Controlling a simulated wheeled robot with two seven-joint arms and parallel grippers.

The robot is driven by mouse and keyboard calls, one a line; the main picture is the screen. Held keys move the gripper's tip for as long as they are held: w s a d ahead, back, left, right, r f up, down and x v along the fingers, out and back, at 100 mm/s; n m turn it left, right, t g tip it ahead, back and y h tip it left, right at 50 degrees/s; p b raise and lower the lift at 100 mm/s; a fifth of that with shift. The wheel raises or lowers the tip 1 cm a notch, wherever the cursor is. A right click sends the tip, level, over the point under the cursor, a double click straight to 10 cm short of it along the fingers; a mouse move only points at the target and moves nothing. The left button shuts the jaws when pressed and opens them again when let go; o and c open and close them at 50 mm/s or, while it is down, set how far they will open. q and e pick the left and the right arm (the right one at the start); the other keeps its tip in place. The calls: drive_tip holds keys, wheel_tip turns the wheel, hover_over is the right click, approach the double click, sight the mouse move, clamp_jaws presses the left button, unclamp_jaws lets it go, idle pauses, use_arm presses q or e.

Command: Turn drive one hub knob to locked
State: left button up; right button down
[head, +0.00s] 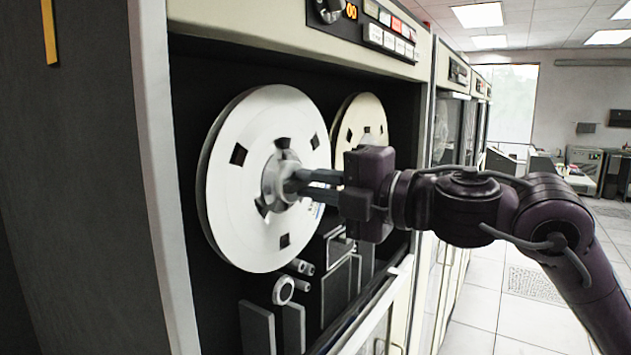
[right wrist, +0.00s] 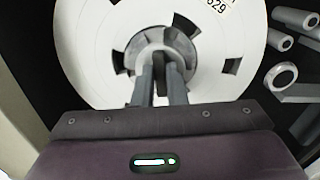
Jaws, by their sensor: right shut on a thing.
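The hub knob (head: 277,178) sits at the centre of the large white tape reel (head: 256,125) on the nearest drive. My right gripper (head: 296,181) reaches in from the right and is shut on the hub knob. In the right wrist view, the two fingers (right wrist: 160,85) close on the middle of the hub (right wrist: 160,44), in front of the white reel (right wrist: 90,55). The fingers hide part of the knob, so I cannot tell its exact turn. My left gripper is not in view.
A second, cream reel (head: 371,112) sits behind my right gripper. Rollers (head: 283,290) and upright plates stand below the white reel. A button panel (head: 390,38) is above. More cabinets stand to the right, with open tiled floor (head: 480,310) beside them.

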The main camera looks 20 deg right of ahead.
drive_tip(key=shift+m, duration=0.7)
drive_tip(key=c, duration=1.5)
unclamp_jaws()
drive_tip(key=shift+o, duration=0.2)
drive_tip(key=shift+s+d+f, duration=0.15)
drive_tip(key=shift+d, duration=0.1)
drive_tip(key=b+v, duration=0.4)
drive_tip(key=v, duration=0.3)
